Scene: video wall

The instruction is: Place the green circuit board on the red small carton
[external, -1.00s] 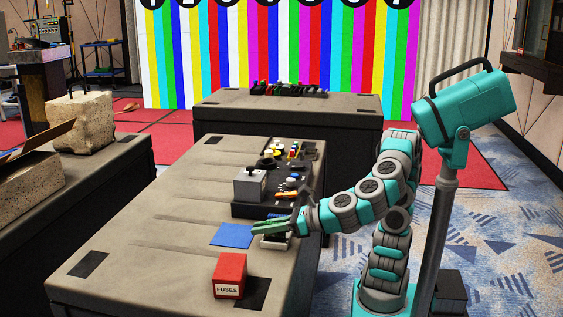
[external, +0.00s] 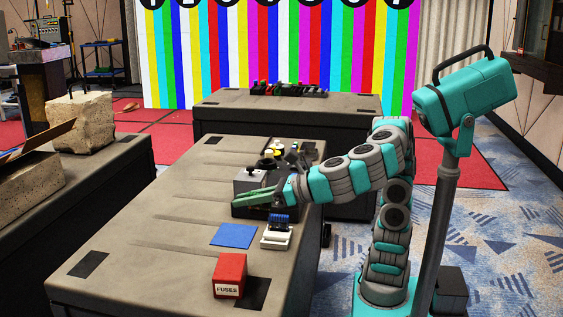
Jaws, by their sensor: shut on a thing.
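The green circuit board (external: 254,198) is held in my gripper (external: 279,194), which is shut on its right end. The board juts out to the left in the air, in front of the grey box with a dark knob in this view. The red small carton (external: 230,272), labelled FUSES, stands upright at the near end of the grey table (external: 130,255). My gripper and the board are well beyond the carton and to its right, apart from it. The top of the carton is bare.
A blue flat square (external: 232,235) lies between the carton and my gripper. A white item with a blue top (external: 276,236) stands near the table's right edge. The grey knobbed box (external: 248,180) and several small parts crowd the far right side. The table's left side is clear.

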